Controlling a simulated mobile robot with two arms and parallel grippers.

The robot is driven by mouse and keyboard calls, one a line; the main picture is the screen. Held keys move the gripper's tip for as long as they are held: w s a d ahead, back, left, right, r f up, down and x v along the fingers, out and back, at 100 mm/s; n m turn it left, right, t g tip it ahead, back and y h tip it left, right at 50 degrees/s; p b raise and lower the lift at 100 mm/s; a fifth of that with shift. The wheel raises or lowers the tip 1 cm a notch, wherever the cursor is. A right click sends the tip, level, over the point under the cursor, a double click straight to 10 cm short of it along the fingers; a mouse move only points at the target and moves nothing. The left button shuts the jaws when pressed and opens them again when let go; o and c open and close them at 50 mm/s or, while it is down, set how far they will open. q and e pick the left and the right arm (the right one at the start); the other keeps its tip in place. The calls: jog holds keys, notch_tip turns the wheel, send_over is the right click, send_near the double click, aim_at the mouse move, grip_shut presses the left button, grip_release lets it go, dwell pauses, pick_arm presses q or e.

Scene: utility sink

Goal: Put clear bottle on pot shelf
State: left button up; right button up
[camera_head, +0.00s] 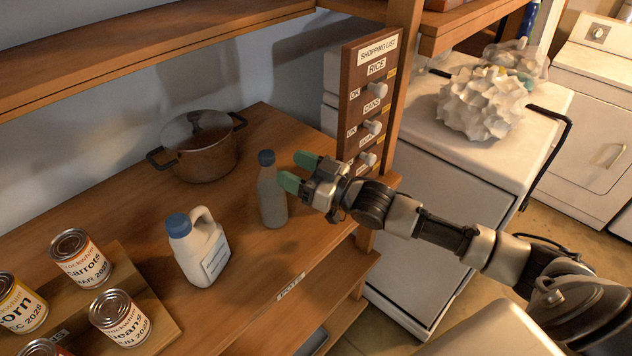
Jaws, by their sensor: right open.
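The clear bottle (271,197), greyish with a dark blue cap, stands upright on the wooden shelf that bears a "POTS" label (290,284). A pot (203,146) with a lid and two dark handles stands on the same shelf behind it, to the left. My right gripper (297,172), with green fingertips, is open just right of the bottle's upper part. The fingers point left, and nothing shows between them. I cannot tell whether a fingertip touches the bottle. My left gripper is not in view.
A white jug (198,247) with a blue cap stands left of the bottle. Several cans, including a carrots can (79,257), stand on a raised board at the lower left. A shopping list board (366,100) with knobs stands behind my gripper. An upper shelf (140,47) overhangs the back.

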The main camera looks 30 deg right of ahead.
jog(key=shift+b+v, duration=0.45)
jog(key=shift+v, duration=2.25)
